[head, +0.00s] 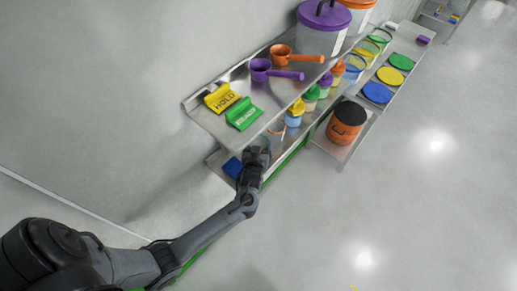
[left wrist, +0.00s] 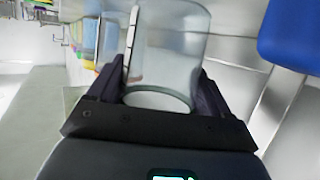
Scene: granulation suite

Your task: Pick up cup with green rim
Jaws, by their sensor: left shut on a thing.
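In the left wrist view, a clear, see-through cup (left wrist: 168,45) stands between the two dark fingers of my left gripper (left wrist: 158,88), which is shut on it. In the head view, my left gripper (head: 258,153) is at the front edge of the lower shelf, below the upper shelf. The cup is hidden there. My right gripper is not in view.
The upper steel shelf (head: 205,118) holds yellow and green signs, scoops and lidded buckets. Lidded jars (head: 312,95) stand below it, right of my gripper. A blue object (head: 232,167) is just left of it. An orange-black bucket (head: 346,122) stands farther right. The floor in front is clear.

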